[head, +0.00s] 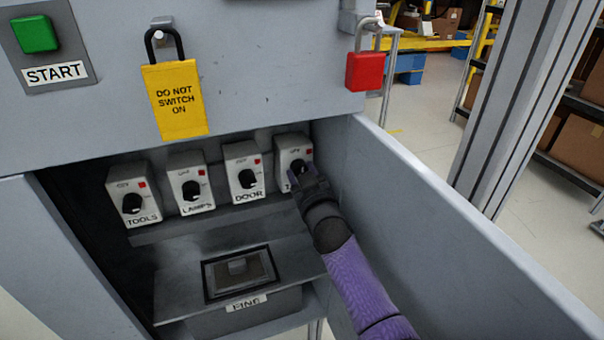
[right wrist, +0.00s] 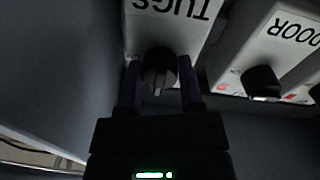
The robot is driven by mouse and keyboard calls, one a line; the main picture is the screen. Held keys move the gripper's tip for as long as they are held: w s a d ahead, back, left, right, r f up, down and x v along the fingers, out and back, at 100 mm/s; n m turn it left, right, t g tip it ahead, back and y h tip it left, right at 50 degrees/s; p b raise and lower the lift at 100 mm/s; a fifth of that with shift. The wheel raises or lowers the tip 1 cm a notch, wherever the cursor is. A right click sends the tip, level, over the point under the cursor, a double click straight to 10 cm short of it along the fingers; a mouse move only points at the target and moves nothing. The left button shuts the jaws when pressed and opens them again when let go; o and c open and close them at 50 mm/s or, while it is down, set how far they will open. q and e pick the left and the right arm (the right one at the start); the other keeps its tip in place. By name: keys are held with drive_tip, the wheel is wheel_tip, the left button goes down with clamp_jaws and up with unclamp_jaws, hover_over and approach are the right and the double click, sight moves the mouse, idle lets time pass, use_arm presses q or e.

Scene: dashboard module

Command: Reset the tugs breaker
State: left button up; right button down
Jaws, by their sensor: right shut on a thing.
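The tugs breaker (head: 291,146) is the rightmost white box in the row inside the open compartment. Its label reads TUGS in the right wrist view (right wrist: 172,12), where the box appears upside down. Its dark round knob (right wrist: 158,70) sits between the two fingers of my right gripper (right wrist: 160,82). In the head view, my right gripper (head: 304,172) reaches in from the lower right and hides the knob and most of the label. It is shut on the knob. My left gripper is not in view.
Left of it are the door breaker (head: 256,163), lamps breaker (head: 203,178) and tools breaker (head: 120,179). An open panel (head: 450,240) stands close on the right. A yellow DO NOT SWITCH ON tag (head: 175,98) and a red padlock (head: 365,71) hang above. A FINE-like labelled box (head: 238,303) lies below.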

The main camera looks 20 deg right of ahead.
drive_tip(key=c, duration=0.6)
unclamp_jaws()
drive_tip(key=o, duration=0.4)
drive_tip(key=shift+c, duration=0.2)
drive_tip(key=shift+s+r+p, duration=0.1)
drive_tip(key=shift+s+p, duration=0.2)
use_arm(q)
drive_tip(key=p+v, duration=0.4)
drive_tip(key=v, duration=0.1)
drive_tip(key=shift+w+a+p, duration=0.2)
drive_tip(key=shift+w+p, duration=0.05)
drive_tip(key=shift+p, duration=0.05)
use_arm(e)
drive_tip(key=s, duration=0.9)
drive_tip(key=shift+s+f, duration=0.15)
drive_tip(key=shift+f, duration=0.15)
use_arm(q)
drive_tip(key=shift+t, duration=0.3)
